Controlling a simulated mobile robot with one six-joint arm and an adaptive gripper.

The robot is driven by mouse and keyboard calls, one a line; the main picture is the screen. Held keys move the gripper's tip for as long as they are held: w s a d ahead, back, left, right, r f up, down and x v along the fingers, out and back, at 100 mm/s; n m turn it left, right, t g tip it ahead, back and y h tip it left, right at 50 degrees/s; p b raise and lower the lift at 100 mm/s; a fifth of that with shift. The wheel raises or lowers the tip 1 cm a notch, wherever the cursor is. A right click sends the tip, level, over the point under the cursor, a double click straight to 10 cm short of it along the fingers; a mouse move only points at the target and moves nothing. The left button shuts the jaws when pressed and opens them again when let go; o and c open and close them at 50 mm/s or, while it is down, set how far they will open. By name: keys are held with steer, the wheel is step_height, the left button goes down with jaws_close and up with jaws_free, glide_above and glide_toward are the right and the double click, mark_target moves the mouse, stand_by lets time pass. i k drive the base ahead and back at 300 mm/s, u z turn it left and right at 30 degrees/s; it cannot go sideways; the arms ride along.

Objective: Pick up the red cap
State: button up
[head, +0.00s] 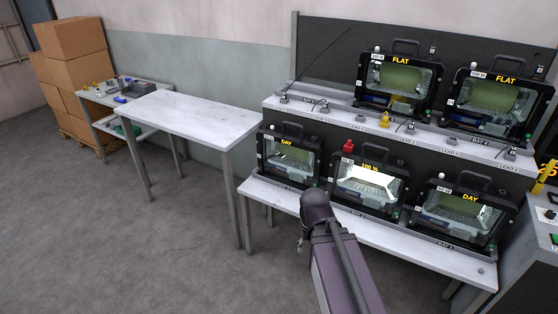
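The red cap (348,146) is small and sits at the top left corner of the lower middle floodlight (368,186), whose panel glows and reads 100 %. I cannot tell exactly what the cap rests on. My arm reaches up from the bottom of the head view, and its dark joint ends in front of the lower bench, below and left of the cap. My gripper does not show in this view.
More floodlights stand to the left (289,157) and right (462,214) on the lower bench. Two others stand on the upper shelf, with a yellow cap (385,119) and several leads. A bare white table (185,113) is at left, near stacked cardboard boxes (75,38).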

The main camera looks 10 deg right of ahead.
mark_target(348, 148)
steer(key=z, duration=0.1)
steer(key=i, duration=0.95)
steer(key=u, duration=0.05)
